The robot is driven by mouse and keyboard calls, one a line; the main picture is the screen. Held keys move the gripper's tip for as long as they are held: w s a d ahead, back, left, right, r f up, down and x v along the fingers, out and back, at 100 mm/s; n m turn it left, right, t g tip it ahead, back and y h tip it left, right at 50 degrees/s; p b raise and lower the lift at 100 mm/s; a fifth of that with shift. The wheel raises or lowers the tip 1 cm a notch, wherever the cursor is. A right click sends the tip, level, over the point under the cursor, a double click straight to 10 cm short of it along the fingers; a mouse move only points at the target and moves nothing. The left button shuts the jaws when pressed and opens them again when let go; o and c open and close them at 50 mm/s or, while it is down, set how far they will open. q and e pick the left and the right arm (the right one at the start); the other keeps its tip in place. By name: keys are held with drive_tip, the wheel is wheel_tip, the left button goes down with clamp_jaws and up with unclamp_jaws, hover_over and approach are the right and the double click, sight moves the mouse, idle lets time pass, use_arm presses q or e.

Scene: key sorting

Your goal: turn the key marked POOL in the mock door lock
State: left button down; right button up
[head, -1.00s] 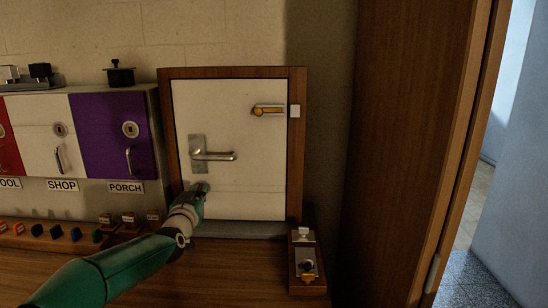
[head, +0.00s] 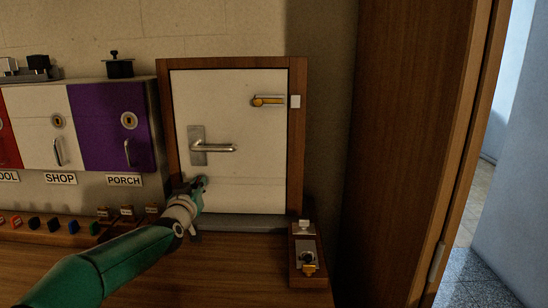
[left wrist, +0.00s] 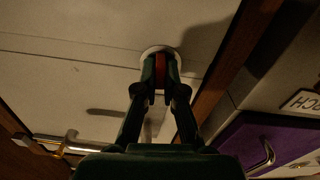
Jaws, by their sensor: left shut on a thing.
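The mock door (head: 235,185) is a white panel in a brown wooden frame, with a silver lever handle (head: 215,147). My left gripper (head: 202,182) is at the lower left of the panel, below the handle. In the left wrist view its fingers (left wrist: 160,72) are shut on a red key head (left wrist: 160,74). The key is at a round pale lock plate (left wrist: 160,52) on the door. The fingers hide the key's shaft, and no marking on it can be read. The lock is hidden behind the gripper in the head view. My right gripper is not in view.
Red, white and purple lockers (head: 108,125) stand to the left, with SHOP and PORCH labels and a partly cut one. Below them a wooden rack (head: 75,238) holds several coloured pieces. A small wooden block with fittings (head: 308,272) stands right of the door.

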use_arm(q)
drive_tip(key=shift+d, duration=0.1)
idle(0.5)
drive_tip(key=c, duration=1.2)
unclamp_jaws()
drive_tip(key=shift+w, duration=0.2)
drive_tip(key=shift+s, duration=0.2)
